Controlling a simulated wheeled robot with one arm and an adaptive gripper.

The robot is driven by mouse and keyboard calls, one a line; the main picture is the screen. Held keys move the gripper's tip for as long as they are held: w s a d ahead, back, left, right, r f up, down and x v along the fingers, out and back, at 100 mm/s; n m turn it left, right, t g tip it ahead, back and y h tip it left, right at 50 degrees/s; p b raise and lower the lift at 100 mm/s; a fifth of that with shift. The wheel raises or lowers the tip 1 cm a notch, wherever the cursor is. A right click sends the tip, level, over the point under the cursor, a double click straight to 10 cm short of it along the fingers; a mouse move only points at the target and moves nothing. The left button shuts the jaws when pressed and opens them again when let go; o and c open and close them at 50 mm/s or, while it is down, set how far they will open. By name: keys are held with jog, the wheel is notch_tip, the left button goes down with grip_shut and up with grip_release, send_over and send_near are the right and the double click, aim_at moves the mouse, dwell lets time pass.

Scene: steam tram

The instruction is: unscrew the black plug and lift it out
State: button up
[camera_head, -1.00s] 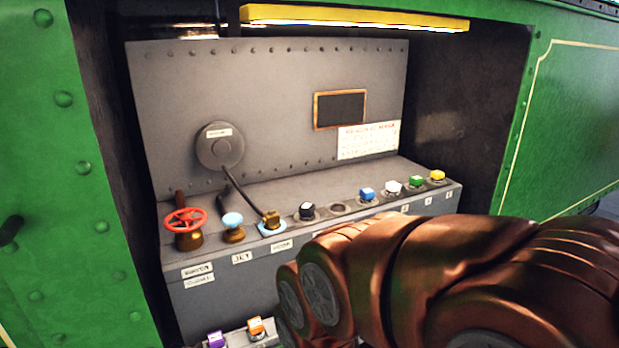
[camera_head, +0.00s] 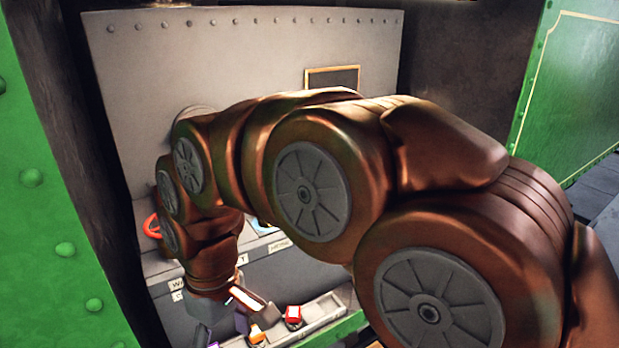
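The black plug is out of sight now, and the part of the shelf where it stood earlier is covered by my arm. My gripper (camera_head: 232,308) is low at the left of centre, pointing down over the lower tray (camera_head: 322,310). Grey finger parts show below my copper wrist, but their tips and the space between them are unclear. I cannot tell whether it is open or holds anything. An orange plug (camera_head: 257,335) and a red plug (camera_head: 293,315) are in the tray to the right of the gripper. A purple piece (camera_head: 241,323) shows close by it.
A red handwheel (camera_head: 151,226) shows partly, left of my arm. The grey back panel (camera_head: 240,65) holds a framed dark board (camera_head: 333,77). Green riveted walls (camera_head: 55,200) bound the recess on both sides. My arm hides most of the upper shelf.

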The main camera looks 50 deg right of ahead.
jog(key=w+d+r+n+t+y+b, duration=0.1)
jog(key=w+d+r, duration=0.3)
jog(key=w+d, duration=0.35)
jog(key=w+d+r+n+t+y+b, duration=0.1)
jog(key=w+d+r+n+t+b, duration=0.1)
jog(key=w+d+r, duration=0.4)
jog(key=d+f+t+h+b, duration=0.1)
jog(key=d+f+t+b, duration=0.1)
jog(key=d, duration=2.2)
jog(key=shift+m, duration=0.4)
jog(key=shift+p+x, duration=1.35)
jog(key=shift+x, duration=2.45)
jog(key=shift+d, duration=0.2)
jog(key=shift+c, duration=0.4)
grip_shut()
